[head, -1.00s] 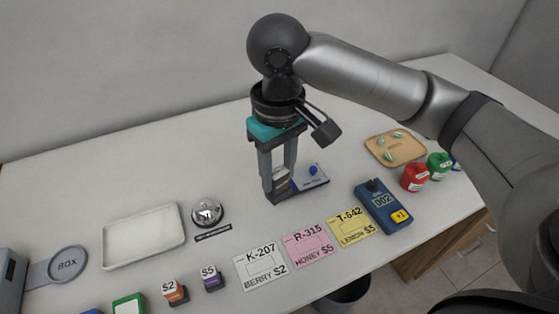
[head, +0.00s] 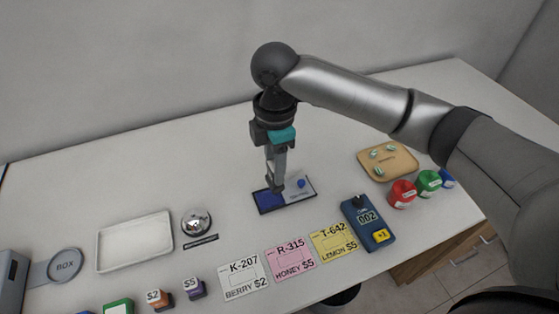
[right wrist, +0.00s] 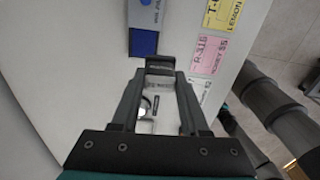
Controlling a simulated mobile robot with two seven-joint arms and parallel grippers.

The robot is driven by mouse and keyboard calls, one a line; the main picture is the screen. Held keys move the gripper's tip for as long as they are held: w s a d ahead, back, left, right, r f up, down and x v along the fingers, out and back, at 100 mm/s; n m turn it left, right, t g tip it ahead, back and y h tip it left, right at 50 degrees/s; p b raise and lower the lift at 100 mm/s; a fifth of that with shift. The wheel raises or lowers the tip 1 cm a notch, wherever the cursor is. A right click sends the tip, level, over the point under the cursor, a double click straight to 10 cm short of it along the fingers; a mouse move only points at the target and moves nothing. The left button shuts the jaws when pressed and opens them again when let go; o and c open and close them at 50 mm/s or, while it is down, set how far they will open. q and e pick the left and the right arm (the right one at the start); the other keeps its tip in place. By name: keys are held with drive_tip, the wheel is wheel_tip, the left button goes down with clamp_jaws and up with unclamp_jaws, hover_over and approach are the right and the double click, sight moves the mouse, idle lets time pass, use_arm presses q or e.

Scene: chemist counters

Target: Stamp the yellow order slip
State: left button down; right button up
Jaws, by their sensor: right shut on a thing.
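The yellow order slip (head: 333,242), marked T-642 LEMON $5, lies flat on the counter, right of the pink slip. Part of it shows at the top of the right wrist view (right wrist: 222,14). My right gripper (head: 276,187) points down over the blue ink pad (head: 269,200). It is shut on a small dark grey block, the stamp (right wrist: 160,66), which shows between the fingertips in the right wrist view. The stamp's underside is hidden, and I cannot tell whether it touches the pad. My left gripper is not in view.
A pink slip (head: 291,258) and a white slip (head: 244,276) lie left of the yellow one. A blue counter device (head: 367,224) stands just right of it. A bell (head: 196,222) and white tray (head: 134,241) are at left; a wooden board (head: 387,161) is at right.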

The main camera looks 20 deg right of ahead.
drive_tip(key=n, duration=0.1)
drive_tip(key=n+p, duration=0.1)
drive_tip(key=n, duration=0.1)
drive_tip(key=w+n, duration=0.1)
drive_tip(key=shift+w+a+f, duration=0.1)
drive_tip(key=shift+f, duration=0.15)
drive_tip(key=n, duration=0.1)
drive_tip(key=n+p, duration=0.1)
drive_tip(key=n, duration=0.1)
drive_tip(key=w+n, duration=0.1)
drive_tip(key=shift+f+n+p, duration=0.3)
drive_tip(key=shift+f, duration=0.1)
drive_tip(key=f+n+b, duration=0.1)
drive_tip(key=f+n, duration=0.1)
drive_tip(key=n, duration=0.1)
drive_tip(key=w+f+n+b, duration=0.1)
drive_tip(key=f+n, duration=0.2)
drive_tip(key=f+n+b, duration=0.1)
drive_tip(key=f+n, duration=0.2)
drive_tip(key=shift+w+b, duration=0.25)
drive_tip(key=shift+b, duration=0.15)
drive_tip(key=shift+f, duration=0.5)
idle(0.4)
drive_tip(key=shift+s+f, duration=0.1)
idle(1.7)
wheel_tip(320, 180, up, 7)
drive_tip(key=p, duration=0.7)
drive_tip(key=shift+p, duration=0.4)
